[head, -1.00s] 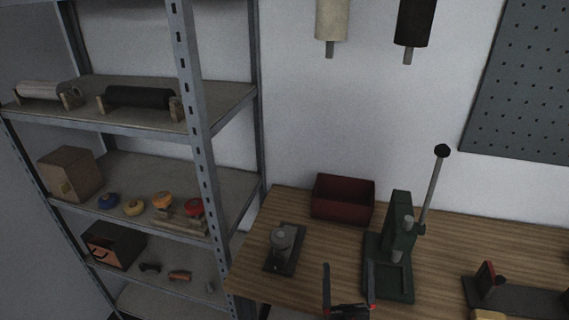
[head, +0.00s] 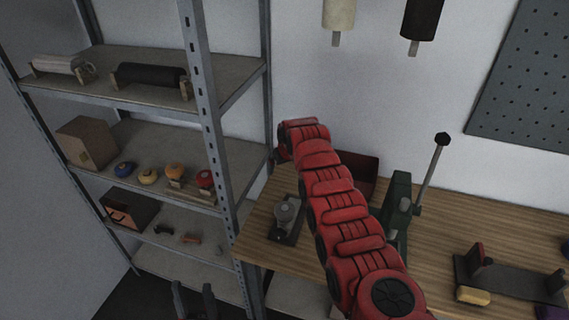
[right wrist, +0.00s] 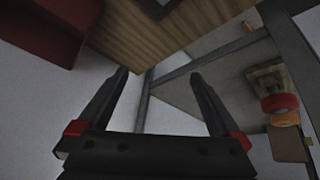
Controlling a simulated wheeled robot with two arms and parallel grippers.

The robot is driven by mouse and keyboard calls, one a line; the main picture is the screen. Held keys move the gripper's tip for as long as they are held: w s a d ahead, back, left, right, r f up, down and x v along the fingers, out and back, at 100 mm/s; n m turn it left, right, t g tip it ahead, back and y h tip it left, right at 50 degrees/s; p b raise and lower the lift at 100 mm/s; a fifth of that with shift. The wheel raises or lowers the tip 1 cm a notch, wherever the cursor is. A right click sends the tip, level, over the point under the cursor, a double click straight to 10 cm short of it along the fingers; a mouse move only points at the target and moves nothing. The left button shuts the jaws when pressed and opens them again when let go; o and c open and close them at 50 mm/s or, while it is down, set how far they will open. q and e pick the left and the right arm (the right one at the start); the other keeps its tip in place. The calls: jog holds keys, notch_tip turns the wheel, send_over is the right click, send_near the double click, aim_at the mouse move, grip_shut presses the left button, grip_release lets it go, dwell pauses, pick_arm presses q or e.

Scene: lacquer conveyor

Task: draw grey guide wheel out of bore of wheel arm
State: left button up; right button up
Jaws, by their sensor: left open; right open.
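A grey round piece (head: 285,210), likely the guide wheel, sits on a dark base (head: 289,236) at the left end of the wooden table. I cannot make out a bore or a separate wheel arm. My right arm reaches across the table in the head view, and its gripper is mostly hidden at the arm's far end. In the right wrist view my right gripper (right wrist: 161,75) is open and empty, with a corner of a dark base (right wrist: 160,6) at the top edge. My left gripper (head: 193,292) is open and empty at the bottom, low before the shelf.
A dark red bin (head: 367,168) and a green lever press (head: 398,195) stand behind my right arm. The shelf (head: 229,185) at left holds coloured wheels, including a red one (head: 205,179), and rollers (head: 148,74). A dark bracket (head: 510,281) lies at the table's right.

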jog(key=s+r+n+g+h, duration=0.1)
jog(key=s+r+g, duration=0.4)
jog(key=s+r, duration=0.55)
jog(key=b, duration=0.6)
send_over(285, 208)
jog(key=shift+g, duration=0.3)
notch_tip(285, 208, down, 8)
jog(key=shift+s, duration=0.1)
jog(key=shift+d+h+p, duration=0.1)
jog(key=shift+h+p, duration=0.2)
jog(key=shift+p, duration=0.5)
jog(key=f+p, duration=0.3)
jog(key=f, duration=0.6)
jog(key=shift+a+f, duration=0.15)
jog(key=shift+a, duration=0.05)
jog(key=shift+d+f, duration=0.1)
jog(key=shift+f, duration=0.3)
jog(key=shift+c, duration=0.2)
